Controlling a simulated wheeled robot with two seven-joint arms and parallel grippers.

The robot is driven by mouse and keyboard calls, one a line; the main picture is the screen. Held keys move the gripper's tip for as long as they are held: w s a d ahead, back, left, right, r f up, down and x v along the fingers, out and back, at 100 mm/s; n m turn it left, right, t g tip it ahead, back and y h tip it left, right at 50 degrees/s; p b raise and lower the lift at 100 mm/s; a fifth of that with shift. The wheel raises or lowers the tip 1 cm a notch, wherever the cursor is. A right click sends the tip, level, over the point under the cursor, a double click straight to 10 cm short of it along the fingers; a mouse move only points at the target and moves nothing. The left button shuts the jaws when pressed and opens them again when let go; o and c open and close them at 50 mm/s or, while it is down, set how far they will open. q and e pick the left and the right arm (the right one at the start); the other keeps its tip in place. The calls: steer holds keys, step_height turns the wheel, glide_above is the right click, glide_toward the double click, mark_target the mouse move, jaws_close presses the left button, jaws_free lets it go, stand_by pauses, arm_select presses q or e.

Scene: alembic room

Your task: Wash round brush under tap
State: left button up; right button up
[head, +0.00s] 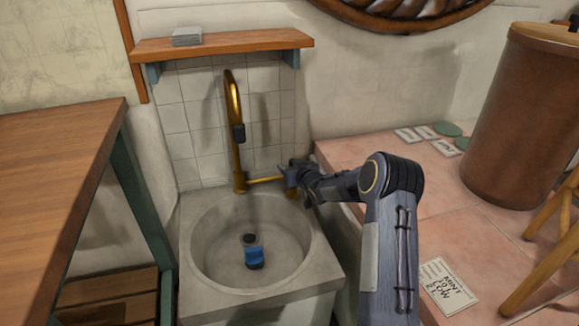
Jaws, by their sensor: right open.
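A brass tap (233,120) with a dark nozzle rises behind a round grey sink (215,262). Its thin brass lever (265,180) points right from the base. A small blue object, seemingly the round brush (254,257), lies in the basin just in front of the dark drain (249,239). Its bristles cannot be made out. My right gripper (290,178) is open at the right end of the lever, above the back right rim of the sink. Whether it touches the lever cannot be told. No clear water stream shows under the nozzle. My left gripper is out of view.
A wooden table (55,170) stands left of the sink. A wooden shelf (222,44) hangs above the tap. On the right, a pink tiled counter (405,170) holds a large brown barrel (525,115), a written card (447,285) and small tags.

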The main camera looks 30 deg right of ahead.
steer(key=p+v, duration=0.1)
steer(key=v, duration=0.6)
steer(key=shift+s+p, duration=0.3)
